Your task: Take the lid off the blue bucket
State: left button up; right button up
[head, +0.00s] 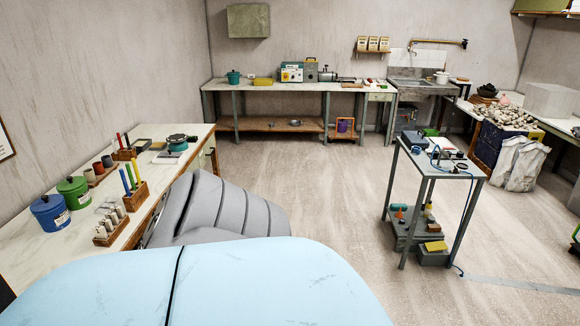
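The blue bucket (51,217) stands upright on the left worktable, near its left edge. Its blue lid (44,202) is on top, with a small dark knob and a pale label on the bucket's side. Neither of my grippers shows in the head view, so I cannot tell their state. A grey ribbed part, which seems to be my arm, lies beside the table's right edge, well apart from the bucket.
A green lidded bucket (74,192) stands just behind the blue one. Wooden holders with pens (134,192) and pale cylinders (110,226) stand to the right. A grey cart (440,160) stands at right; the middle floor (320,200) is clear.

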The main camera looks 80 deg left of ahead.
aim_at(46, 203)
jog(key=u, duration=4.6)
jog(key=i+l+u, duration=0.1)
jog(key=u, duration=0.3)
jog(key=l+u, duration=0.6)
jog(key=u, duration=0.25)
jog(key=l+u, duration=0.25)
jog(key=l, duration=0.3)
jog(key=k+l+u, duration=0.1)
jog(key=l+u, duration=0.2)
jog(key=l, duration=0.2)
jog(key=k+l, duration=0.1)
jog(key=l, duration=0.25)
jog(key=k+l+u, duration=0.1)
jog(key=l, duration=0.3)
jog(key=k+l, duration=0.1)
jog(key=l, duration=0.25)
